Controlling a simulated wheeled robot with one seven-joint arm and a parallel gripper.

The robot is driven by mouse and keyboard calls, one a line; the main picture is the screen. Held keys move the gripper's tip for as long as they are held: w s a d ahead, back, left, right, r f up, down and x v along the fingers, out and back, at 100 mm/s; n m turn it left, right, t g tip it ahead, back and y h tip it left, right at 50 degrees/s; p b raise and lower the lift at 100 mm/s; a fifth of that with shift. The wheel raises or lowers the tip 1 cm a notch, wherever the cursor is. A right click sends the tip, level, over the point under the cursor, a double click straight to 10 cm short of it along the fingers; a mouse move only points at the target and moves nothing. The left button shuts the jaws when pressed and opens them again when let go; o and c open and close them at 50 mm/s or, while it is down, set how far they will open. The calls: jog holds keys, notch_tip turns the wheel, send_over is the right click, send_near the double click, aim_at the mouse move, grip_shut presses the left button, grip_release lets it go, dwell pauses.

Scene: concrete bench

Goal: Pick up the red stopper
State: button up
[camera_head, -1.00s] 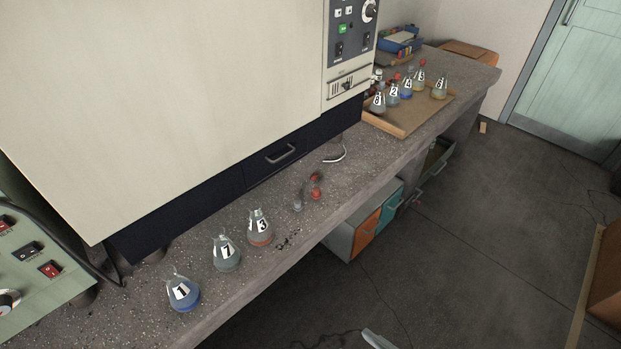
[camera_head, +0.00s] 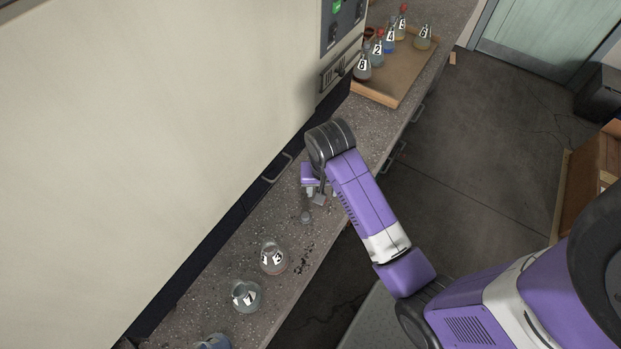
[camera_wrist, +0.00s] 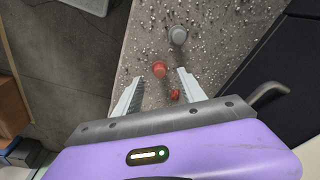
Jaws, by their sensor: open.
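In the wrist view a red stopper (camera_wrist: 159,69) is near the fingertips of my open gripper (camera_wrist: 160,76), in the gap between them as seen from here. A second small red piece (camera_wrist: 175,95) shows closer to the palm, beside the right finger. I cannot tell whether either finger touches them. In the head view my gripper (camera_head: 315,196) is low over the bench, and my arm hides the red pieces. A grey stopper (camera_wrist: 178,35) stands beyond the fingertips; it also shows in the head view (camera_head: 305,216).
Flasks 3 (camera_head: 273,257) and 7 (camera_head: 245,295) stand on the concrete bench (camera_head: 215,265), with a blue one nearer. A tray (camera_head: 402,84) with several flasks is at the far end. A large cream cabinet (camera_head: 150,130) with a drawer handle (camera_head: 277,168) borders the left side.

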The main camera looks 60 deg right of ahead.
jog(key=f, duration=0.2)
jog(key=w+d+f, duration=0.1)
jog(key=f, duration=0.1)
jog(key=d+f, duration=0.1)
jog(key=f, duration=0.2)
jog(key=shift+w+p, duration=0.15)
jog(key=shift+p, duration=0.2)
jog(key=shift+c, duration=0.5)
grip_shut()
